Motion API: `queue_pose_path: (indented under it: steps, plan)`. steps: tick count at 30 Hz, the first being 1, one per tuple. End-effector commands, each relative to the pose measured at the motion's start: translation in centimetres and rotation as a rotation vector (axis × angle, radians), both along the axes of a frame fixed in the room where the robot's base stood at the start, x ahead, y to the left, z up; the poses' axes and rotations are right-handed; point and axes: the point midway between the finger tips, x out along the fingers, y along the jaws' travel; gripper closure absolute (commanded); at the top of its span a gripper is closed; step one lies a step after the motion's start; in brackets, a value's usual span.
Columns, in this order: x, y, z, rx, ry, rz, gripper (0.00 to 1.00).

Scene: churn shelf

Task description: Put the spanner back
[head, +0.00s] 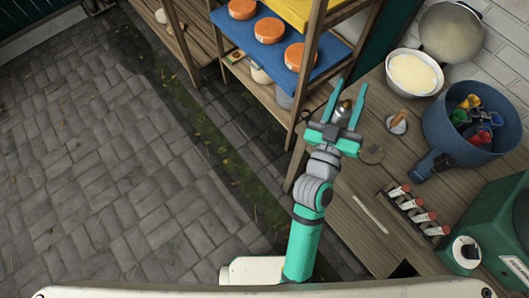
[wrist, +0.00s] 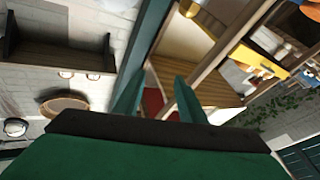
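I cannot make out a spanner for certain in either view. My gripper (head: 351,84) is open at the left edge of the wooden bench, beside the shelf. Its two teal fingers stand apart, and they also show in the wrist view (wrist: 157,92) with nothing held between them. In the head view a small metallic, gold-tipped thing (head: 343,108) shows between the finger bases; I cannot tell what it is. A thin pale strip (head: 370,214) lies on the bench (head: 345,190), too small to identify.
The wooden shelf (head: 310,62) holds orange-topped round things (head: 270,30) on a blue board. A blue pot (head: 468,120) with coloured pieces, a cream bowl (head: 413,73), a rack of red-capped vials (head: 412,208) and a green machine (head: 500,230) crowd the bench. The paving (head: 110,170) at left is clear.

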Motion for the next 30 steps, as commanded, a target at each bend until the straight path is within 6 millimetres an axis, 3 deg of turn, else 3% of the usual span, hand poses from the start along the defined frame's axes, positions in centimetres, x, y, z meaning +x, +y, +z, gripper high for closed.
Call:
queue_pose_path:
  steps: [1, 6, 15, 24, 30]
  plan:
    - [-0.9, 1.2, -2.0, -0.003, 0.040, 0.037, 0.63]
    - [-4.2, 5.6, -7.4, 0.012, 0.145, 0.163, 0.63]
    - [-13.0, 12.8, -14.9, 0.125, 0.297, 0.333, 0.63]
    - [-22.8, 18.8, -18.2, 0.315, 0.399, 0.409, 0.63]
    - [-26.6, 20.8, -18.4, 0.407, 0.425, 0.409, 0.63]
